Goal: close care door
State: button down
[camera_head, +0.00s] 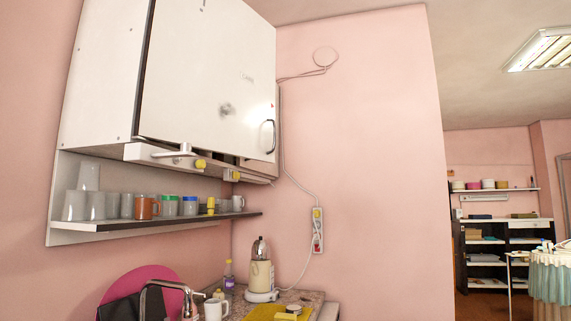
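A white wall cabinet (104,70) hangs at the upper left. Its white front door (208,75) has a dark curved handle (270,137) near the lower right corner. A dark line runs down the door's left edge. No other cabinet door shows clearly. My gripper is not in view, and nothing is seen touching the door.
Below the cabinet, a shelf (150,224) holds several cups and jars. Lower down are a tap (170,286), a white mug (214,308) and a cream appliance (261,276). A power strip (317,230) hangs on the pink wall. Dark shelving (461,255) stands far right.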

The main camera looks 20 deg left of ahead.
aim_at(208, 80)
jog(key=i, duration=2.45)
jog(key=u, duration=0.55)
